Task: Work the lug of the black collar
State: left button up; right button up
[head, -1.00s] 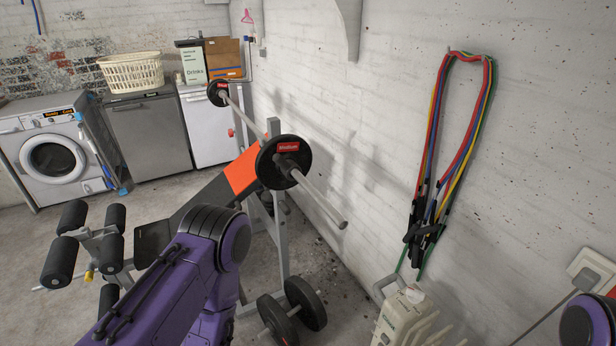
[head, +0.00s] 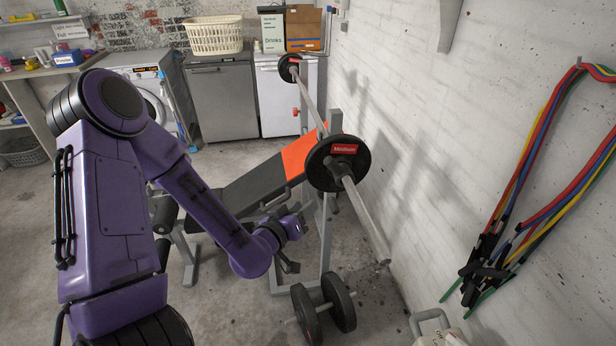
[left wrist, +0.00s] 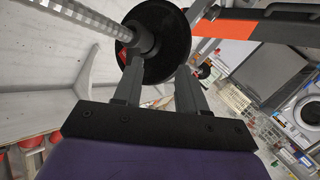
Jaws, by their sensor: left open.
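The black collar (head: 340,167) sits around the bar's sleeve, against the outer face of the near plate (head: 325,180) with its red label. In the left wrist view the collar (left wrist: 141,39) shows in front of the plate (left wrist: 172,45), beyond the fingertips. Its lug is too small to make out for sure. My left gripper (head: 297,240) is open and empty, below and left of the collar in the head view, near the rack's upright. In the left wrist view its two fingers (left wrist: 160,70) stand apart, pointing toward the plate. My right gripper is not in view.
The bare bar end (head: 368,222) juts toward me beside the white wall. The rack upright (head: 327,240) and bench (head: 245,190) stand close to my left gripper. A dumbbell (head: 322,306) lies on the floor below. Resistance bands (head: 545,165) hang on the right wall.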

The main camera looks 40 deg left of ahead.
pick_arm(q)
jog(key=t, duration=0.2)
send_near(325, 162)
jog(key=w, duration=0.3)
jog(key=w+p, duration=0.1)
jog(key=w, duration=0.3)
jog(key=w+a, duration=0.1)
jog(key=w, duration=0.3)
jog(key=shift+w+f+p, duration=0.2)
jog(key=shift+f+p, duration=0.2)
jog(key=shift+s+r, duration=0.1)
jog(key=shift+s, duration=0.05)
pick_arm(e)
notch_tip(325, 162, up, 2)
pick_arm(q)
grip_shut()
jog(key=shift+a+b, duration=0.2)
jog(key=shift+b, duration=0.3)
jog(key=shift+d+n+t+b, duration=0.1)
jog(key=shift+n+t+b, duration=0.2)
jog(key=shift+s+a+f+n+t+b, duration=0.2)
jog(key=shift+f+n+t+b, duration=0.1)
jog(key=shift+b, duration=0.65)
jog(key=shift+r, duration=0.1)
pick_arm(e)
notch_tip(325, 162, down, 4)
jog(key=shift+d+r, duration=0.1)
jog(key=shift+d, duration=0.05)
